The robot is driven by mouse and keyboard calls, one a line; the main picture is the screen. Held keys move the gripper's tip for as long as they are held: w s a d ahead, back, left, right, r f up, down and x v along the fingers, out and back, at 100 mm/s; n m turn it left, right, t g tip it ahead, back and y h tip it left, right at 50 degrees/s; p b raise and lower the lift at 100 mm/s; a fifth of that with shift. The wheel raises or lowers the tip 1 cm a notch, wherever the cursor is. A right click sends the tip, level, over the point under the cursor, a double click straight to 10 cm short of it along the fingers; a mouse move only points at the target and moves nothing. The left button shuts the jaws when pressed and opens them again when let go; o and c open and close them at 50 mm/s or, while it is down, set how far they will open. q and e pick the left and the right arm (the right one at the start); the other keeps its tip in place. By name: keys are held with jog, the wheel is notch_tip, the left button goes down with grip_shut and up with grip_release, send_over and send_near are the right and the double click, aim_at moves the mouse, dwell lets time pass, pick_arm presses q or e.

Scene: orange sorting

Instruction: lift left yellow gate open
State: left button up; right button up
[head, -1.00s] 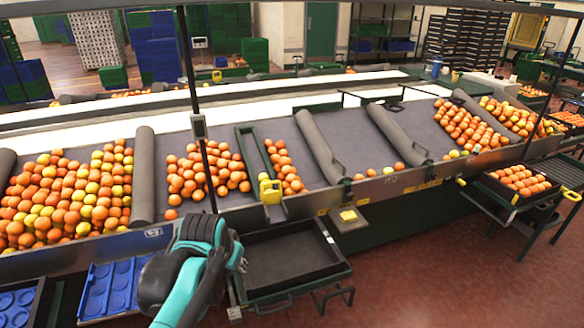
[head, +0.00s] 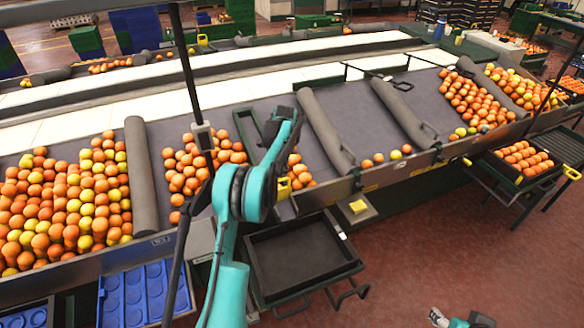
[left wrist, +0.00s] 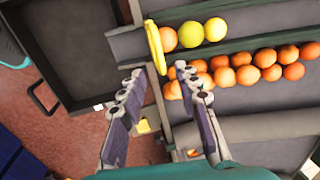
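The yellow gate (head: 284,188) stands at the lower end of the green-framed orange lane, partly hidden behind my left arm. In the left wrist view the yellow gate (left wrist: 156,47) appears as an upright, narrow yellow piece just beyond the gap between my fingertips. My left gripper (left wrist: 158,72) is open, its two fingers spread on either side of the gate's near end, with nothing held. In the head view my left gripper (head: 284,114) is over the lane, above the gate. My right gripper (head: 440,318) barely shows at the bottom edge.
Oranges (head: 300,172) lie in the lane around the gate. An empty black tray (head: 300,258) stands below the belt's front edge. Grey rollers (head: 328,135) divide the sloping belt. A blue tray (head: 145,292) is at the lower left.

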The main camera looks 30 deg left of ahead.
aim_at(281, 180)
pick_arm(q)
jog(key=f, duration=0.5)
jog(key=w+a+f+b, duration=0.1)
jog(key=f, duration=0.1)
jog(key=shift+f, duration=0.3)
grip_shut()
